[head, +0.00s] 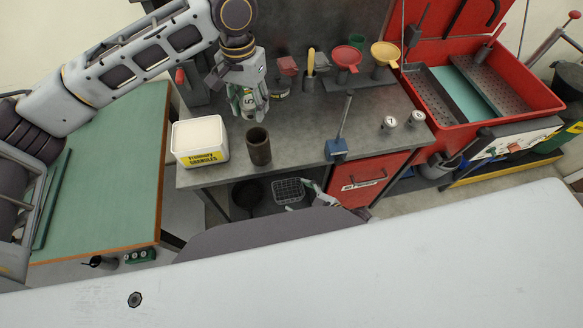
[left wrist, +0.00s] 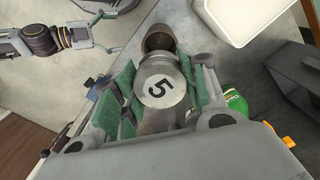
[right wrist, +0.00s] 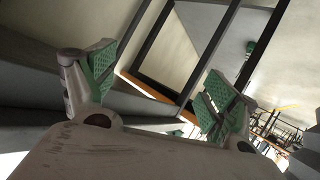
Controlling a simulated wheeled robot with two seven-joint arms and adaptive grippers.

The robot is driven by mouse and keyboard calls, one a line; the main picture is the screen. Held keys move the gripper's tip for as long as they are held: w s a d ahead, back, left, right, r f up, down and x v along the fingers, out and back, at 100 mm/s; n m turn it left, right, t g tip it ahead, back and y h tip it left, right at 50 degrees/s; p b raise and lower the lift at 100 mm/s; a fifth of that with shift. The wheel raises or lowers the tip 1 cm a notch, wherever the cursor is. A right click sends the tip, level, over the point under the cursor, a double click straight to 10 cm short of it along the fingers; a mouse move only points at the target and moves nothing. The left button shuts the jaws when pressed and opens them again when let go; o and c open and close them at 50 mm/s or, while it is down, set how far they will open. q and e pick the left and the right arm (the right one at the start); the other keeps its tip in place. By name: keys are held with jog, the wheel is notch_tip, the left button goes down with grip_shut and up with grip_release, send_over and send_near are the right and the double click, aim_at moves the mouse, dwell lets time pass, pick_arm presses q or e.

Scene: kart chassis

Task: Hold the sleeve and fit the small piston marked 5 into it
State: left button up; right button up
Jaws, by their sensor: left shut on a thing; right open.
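The piston marked 5 (head: 248,101) is a small pale metal cylinder held in my left gripper (head: 254,110), above the bench. In the left wrist view, the piston (left wrist: 160,88) shows its "5" face between the green finger pads. The sleeve (head: 259,147) is a dark brown hollow cylinder standing upright on the bench near its front edge. It also shows beyond the piston in the left wrist view (left wrist: 160,38); the piston is apart from it. My right gripper (head: 325,197) is low in front of the bench. In the right wrist view it (right wrist: 155,85) is open and empty.
A white tub (head: 200,137) with a yellow label stands left of the sleeve. A blue clamp (head: 336,149) is at the bench's front edge. Two other pistons (head: 389,123) stand farther right. Red (head: 347,58) and yellow (head: 384,55) funnels are behind.

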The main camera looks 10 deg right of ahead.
jog(key=s+a+r+y, duration=0.1)
jog(key=a+r, duration=0.2)
jog(key=r, duration=0.3)
jog(key=s+a+r+y, duration=0.2)
jog(key=a+r, duration=0.1)
jog(key=r, duration=0.3)
jog(key=m+t, duration=0.3)
jog(key=t, duration=0.1)
send_near(266, 152)
jog(key=shift+w+a+f, duration=0.1)
jog(key=shift+w+f, duration=0.3)
jog(key=shift+w, duration=0.1)
jog(key=shift+w+a, duration=0.1)
jog(key=shift+x, duration=5.9)
grip_shut()
pick_arm(q)
jog(key=shift+f, duration=0.1)
jog(key=shift+f+m, duration=0.9)
jog(key=shift+f, duration=1)
